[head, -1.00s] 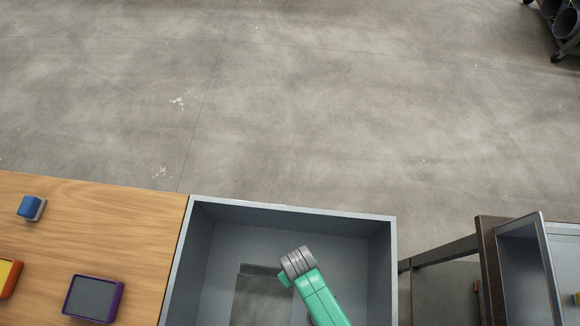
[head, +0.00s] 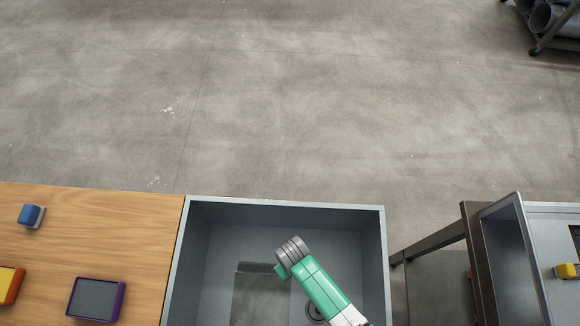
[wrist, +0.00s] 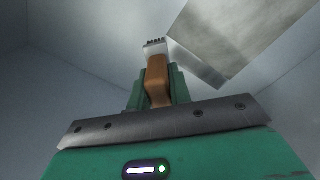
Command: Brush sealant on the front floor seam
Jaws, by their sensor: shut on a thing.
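A brush (wrist: 156,75) with an orange-brown handle and a pale, dark-tipped head shows in the wrist view. My gripper (wrist: 154,88) is shut on its handle, and the brush head points away from me. In the head view my arm reaches down into an open grey metal box (head: 176,262); my fingers and the brush are hidden there. I cannot make out the front floor seam or whether the bristles touch anything.
A wooden table (head: 95,235) left of the box bears a blue block-like item (head: 29,215), a purple-rimmed tray (head: 95,299) and an orange-rimmed yellow item (head: 8,284). At right stand a dark frame (head: 472,235) and a metal-sided unit with a yellow item (head: 566,271). The box walls surround my arm.

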